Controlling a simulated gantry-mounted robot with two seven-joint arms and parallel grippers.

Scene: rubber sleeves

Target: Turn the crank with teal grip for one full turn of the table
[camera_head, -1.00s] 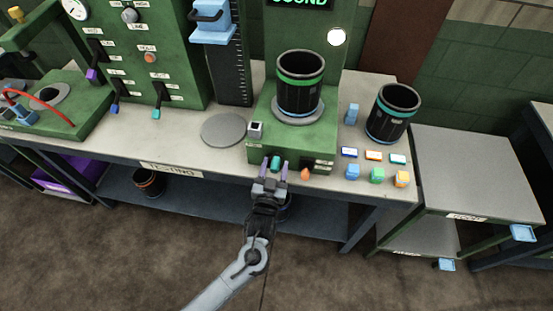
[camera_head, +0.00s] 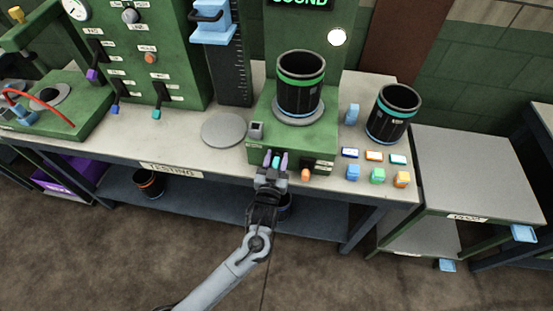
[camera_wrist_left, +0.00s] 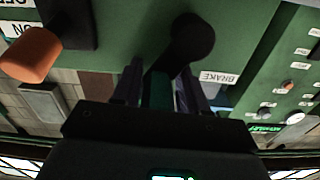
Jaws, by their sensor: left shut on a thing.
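The crank's teal grip (camera_head: 276,162) is on the front of the green machine base (camera_head: 325,140). My left gripper (camera_head: 275,160) is shut on it, one finger on each side. In the left wrist view the teal grip (camera_wrist_left: 158,92) is between the fingers, partly hidden, and the black crank arm (camera_wrist_left: 180,55) runs up right to a round hub. The round grey table (camera_head: 279,116) is on top of the base and carries a black bin with a green band (camera_head: 300,88). My right gripper is not in view.
An orange handle (camera_head: 305,175) sticks out right of the crank; it also shows in the left wrist view (camera_wrist_left: 30,55). A grey disc (camera_head: 223,130) lies on the bench at left.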

